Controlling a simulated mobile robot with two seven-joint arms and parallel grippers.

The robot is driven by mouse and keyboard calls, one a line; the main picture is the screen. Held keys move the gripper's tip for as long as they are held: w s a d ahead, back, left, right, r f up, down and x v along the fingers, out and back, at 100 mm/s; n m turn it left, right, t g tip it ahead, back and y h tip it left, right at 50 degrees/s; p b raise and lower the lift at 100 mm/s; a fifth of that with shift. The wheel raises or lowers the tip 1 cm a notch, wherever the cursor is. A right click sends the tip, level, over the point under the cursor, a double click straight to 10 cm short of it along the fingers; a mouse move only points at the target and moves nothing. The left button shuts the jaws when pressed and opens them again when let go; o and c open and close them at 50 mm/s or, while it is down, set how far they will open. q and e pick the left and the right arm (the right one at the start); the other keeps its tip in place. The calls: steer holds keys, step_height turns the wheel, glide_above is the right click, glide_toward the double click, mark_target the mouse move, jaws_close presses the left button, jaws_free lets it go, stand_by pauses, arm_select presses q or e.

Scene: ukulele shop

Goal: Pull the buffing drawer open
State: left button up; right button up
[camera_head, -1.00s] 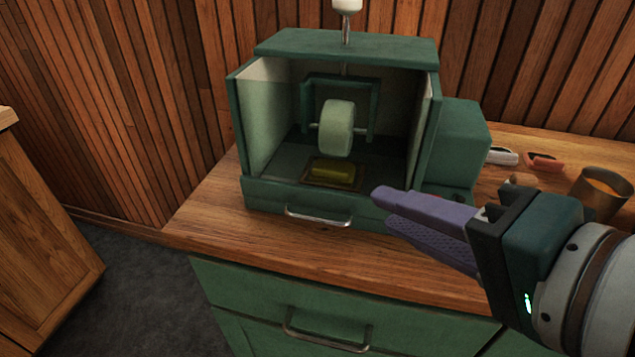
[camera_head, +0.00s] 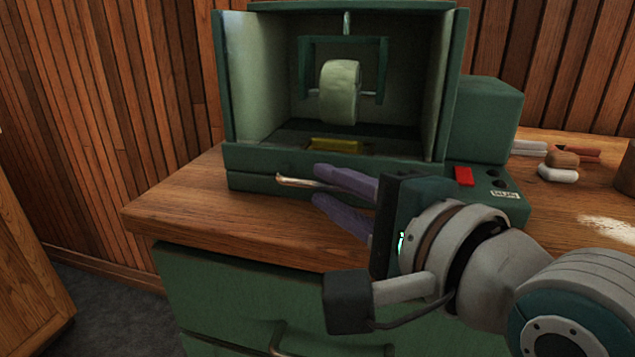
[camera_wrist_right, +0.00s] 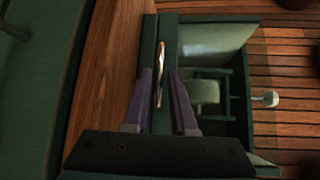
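The buffing drawer (camera_head: 252,183) is the low green front under the open buffing cabinet (camera_head: 480,120); it looks shut. Its metal handle (camera_head: 292,181) shows just past the fingertips of my right gripper (camera_head: 315,183). The purple fingers of my right gripper are apart, one above and one below the handle's level. In the right wrist view, the handle (camera_wrist_right: 160,62) lies between the tips of the open right gripper (camera_wrist_right: 159,76), with a small gap visible on each side. The fingers hide part of the handle in the head view. My left gripper is out of view.
A pale buffing wheel (camera_head: 339,92) and a yellow block (camera_head: 335,144) are inside the cabinet. A red switch (camera_head: 464,176) is at the right. Green counter drawers (camera_head: 230,300) lie below the wooden top (camera_head: 175,208). Small items lie right of the cabinet.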

steer(key=shift+x, duration=1.35)
jaws_close()
stand_by(0.4)
